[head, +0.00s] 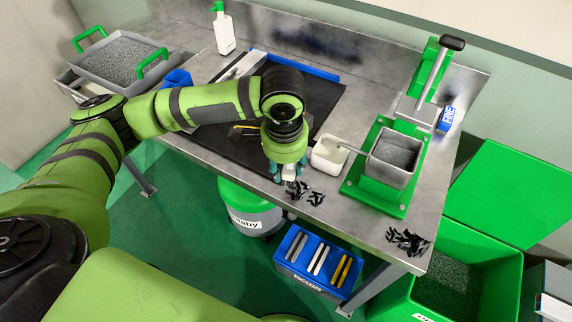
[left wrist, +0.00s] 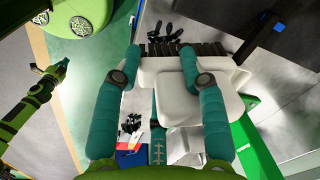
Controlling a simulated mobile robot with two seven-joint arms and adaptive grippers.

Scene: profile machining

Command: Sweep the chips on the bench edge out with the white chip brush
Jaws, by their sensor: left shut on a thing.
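My left gripper (head: 288,178) points down at the front bench edge, shut on the white chip brush (left wrist: 192,85). In the left wrist view the brush's white body and row of dark bristles (left wrist: 187,48) show at the teal fingers. One pile of black chips (head: 304,192) lies at the bench edge just right of the gripper in the head view. A second pile of chips (head: 408,240) lies near the bench's right front corner. Whether the bristles touch any chips cannot be told. My right gripper (left wrist: 60,68) shows small at the left of the left wrist view.
On the bench (head: 372,225), a white container (head: 328,155) and a green-based fixture (head: 375,195) with a grey box stand right of the gripper. Below are a blue tray (head: 288,262), a green drum (head: 250,205) and an open green bin (head: 450,285). The edge between piles looks clear.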

